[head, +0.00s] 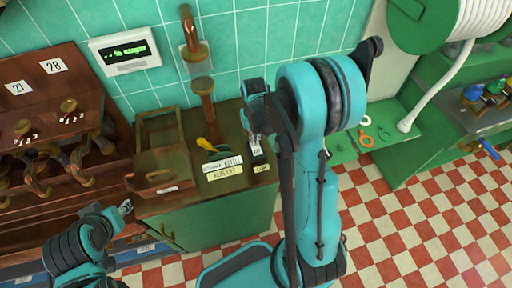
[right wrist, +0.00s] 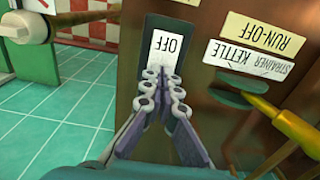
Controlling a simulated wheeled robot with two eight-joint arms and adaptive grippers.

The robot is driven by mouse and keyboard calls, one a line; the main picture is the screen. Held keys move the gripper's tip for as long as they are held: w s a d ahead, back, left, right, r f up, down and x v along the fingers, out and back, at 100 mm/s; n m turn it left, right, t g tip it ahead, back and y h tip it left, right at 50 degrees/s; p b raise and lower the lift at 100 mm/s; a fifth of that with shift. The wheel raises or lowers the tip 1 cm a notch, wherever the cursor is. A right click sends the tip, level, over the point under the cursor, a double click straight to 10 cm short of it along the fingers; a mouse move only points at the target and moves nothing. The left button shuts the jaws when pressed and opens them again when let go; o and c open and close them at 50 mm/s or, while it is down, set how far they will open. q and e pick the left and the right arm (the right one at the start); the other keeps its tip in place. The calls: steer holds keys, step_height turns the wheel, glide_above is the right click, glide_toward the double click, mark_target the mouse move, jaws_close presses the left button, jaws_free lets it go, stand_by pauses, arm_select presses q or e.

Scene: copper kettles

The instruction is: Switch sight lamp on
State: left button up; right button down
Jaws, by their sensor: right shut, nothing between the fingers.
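The lamp switch (head: 257,153) is a dark plate with a pale rocker, on the top of the brown cabinet, with a small label below it. In the right wrist view the switch (right wrist: 168,42) reads OFF, upside down. My right gripper (head: 256,137) is shut and empty. In the right wrist view its fingertips (right wrist: 165,74) are at the edge of the rocker; I cannot tell whether they touch it. My left gripper (head: 124,208) is at the lower left, away from the switch, and too small to read. No lit lamp is evident.
A yellow lever (head: 211,144) stands beside the switch, near the STRAINER KETTLE label (head: 222,163) and RUN-OFF label (head: 224,173). A wooden box (head: 160,180) and copper taps (head: 68,106) are left. A wall display (head: 125,51) shows green text. Checkered floor is open at right.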

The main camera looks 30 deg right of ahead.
steer(key=shift+f, duration=0.3)
steer(key=shift+r+p, duration=2.25)
steer(key=shift+r, duration=1.3)
